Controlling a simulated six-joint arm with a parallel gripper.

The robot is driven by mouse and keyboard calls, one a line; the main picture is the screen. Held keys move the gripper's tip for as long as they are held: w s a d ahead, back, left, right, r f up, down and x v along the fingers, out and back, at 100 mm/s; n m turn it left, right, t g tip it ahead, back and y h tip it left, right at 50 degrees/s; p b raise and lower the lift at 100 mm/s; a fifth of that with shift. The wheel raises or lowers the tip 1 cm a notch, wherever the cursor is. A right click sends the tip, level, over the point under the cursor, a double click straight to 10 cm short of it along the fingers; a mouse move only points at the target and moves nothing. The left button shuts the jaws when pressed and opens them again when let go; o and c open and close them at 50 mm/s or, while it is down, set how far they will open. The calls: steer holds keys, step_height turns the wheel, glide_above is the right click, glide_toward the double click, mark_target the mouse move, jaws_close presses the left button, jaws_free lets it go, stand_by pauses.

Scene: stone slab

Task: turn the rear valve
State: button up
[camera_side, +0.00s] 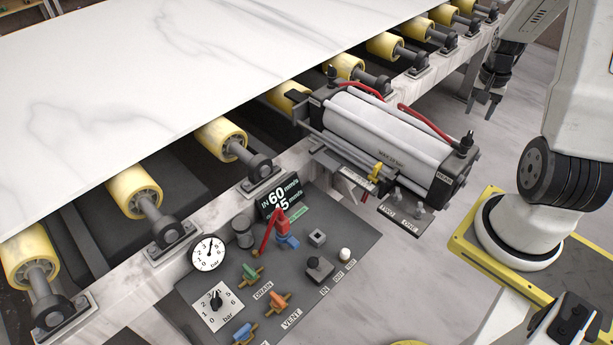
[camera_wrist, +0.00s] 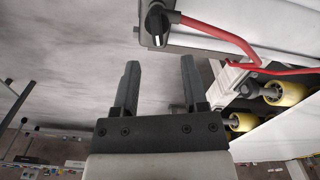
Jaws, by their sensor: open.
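A grey and white cylinder (camera_side: 385,135) lies beside the roller frame. A black valve knob (camera_side: 467,141) stands on its right end, with a red hose running to that end and a small label below that seems to read REAR. A similar black knob (camera_side: 331,73) stands on the other end. My gripper (camera_side: 482,106) is open and empty, above and behind the cylinder in the side view, apart from it. In the wrist view a black knob with a white mark (camera_wrist: 157,24) and a red hose lies beyond the open fingers (camera_wrist: 160,62), touching neither.
A white stone slab (camera_side: 180,65) rests on yellow rollers (camera_side: 221,138). A control panel (camera_side: 190,300) with a gauge, dial, coloured valve handles and a red lever (camera_side: 268,232) sits at the front.

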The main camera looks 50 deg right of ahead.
mark_target(470, 135)
steer(key=shift+s+d, duration=0.2)
steer(key=shift+s, duration=0.05)
steer(key=shift+f, duration=0.1)
steer(key=shift+f, duration=3.85)
jaws_close()
